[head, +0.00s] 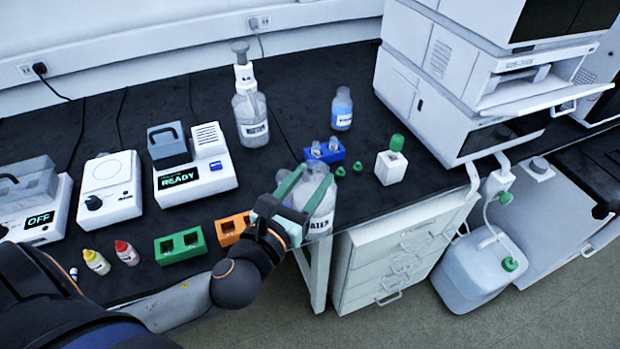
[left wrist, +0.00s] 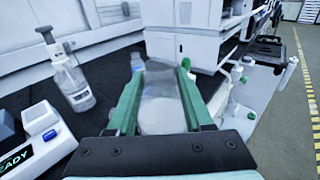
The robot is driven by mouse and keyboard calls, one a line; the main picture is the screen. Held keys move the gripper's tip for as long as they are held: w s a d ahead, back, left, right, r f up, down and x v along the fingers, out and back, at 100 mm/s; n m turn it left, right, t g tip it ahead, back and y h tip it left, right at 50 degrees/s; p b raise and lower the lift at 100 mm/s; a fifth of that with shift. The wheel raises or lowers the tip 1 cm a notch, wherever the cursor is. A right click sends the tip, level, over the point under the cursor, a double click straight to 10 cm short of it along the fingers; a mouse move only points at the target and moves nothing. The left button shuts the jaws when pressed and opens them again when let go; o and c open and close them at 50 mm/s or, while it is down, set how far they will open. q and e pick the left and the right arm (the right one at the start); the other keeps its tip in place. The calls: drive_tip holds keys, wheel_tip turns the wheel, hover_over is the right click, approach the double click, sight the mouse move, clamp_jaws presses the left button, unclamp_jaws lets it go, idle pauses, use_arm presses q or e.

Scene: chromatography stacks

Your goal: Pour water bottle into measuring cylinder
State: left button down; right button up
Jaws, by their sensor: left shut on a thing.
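My left gripper (head: 306,183) is shut on a clear water bottle (head: 321,218), with its green fingers on either side of it. The bottle is at the front edge of the black bench, and part of a "WATER" label shows below the fingers. In the left wrist view the bottle (left wrist: 160,112) sits between the two fingers. Whether its base touches the bench is hidden. I cannot make out a measuring cylinder in either view. My right gripper is not in view.
Behind stand a pump-top bottle (head: 251,120), a small blue-liquid bottle (head: 342,108) and a blue vial rack (head: 325,153). A white green-capped bottle (head: 391,167) stands right. An orange rack (head: 230,230) and green rack (head: 181,247) lie left. White instrument stacks (head: 440,75) rise right.

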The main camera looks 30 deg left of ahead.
use_arm(q)
drive_tip(key=shift+w+r, duration=0.1)
drive_tip(key=shift+w, duration=0.05)
drive_tip(key=shift+w+a+f+y+p, duration=0.15)
drive_tip(key=shift+w+f+y+p, duration=0.2)
drive_tip(key=shift+w+f, duration=0.15)
drive_tip(key=shift+w+a+f+n+y+p, duration=0.15)
drive_tip(key=shift+w+f+n+y+p, duration=0.1)
drive_tip(key=shift+w+f+n+p, duration=0.2)
drive_tip(key=w+a+f+n+y+p, duration=0.3)
drive_tip(key=w+a+n+p, duration=0.1)
drive_tip(key=w+n, duration=0.1)
drive_tip(key=shift+w+f+n, duration=0.25)
drive_tip(key=shift+n, duration=0.5)
drive_tip(key=shift+s+a, duration=0.1)
drive_tip(key=shift+a, duration=0.05)
drive_tip(key=shift+a+r+n, duration=0.15)
drive_tip(key=shift+r+n, duration=0.1)
drive_tip(key=shift+n, duration=0.05)
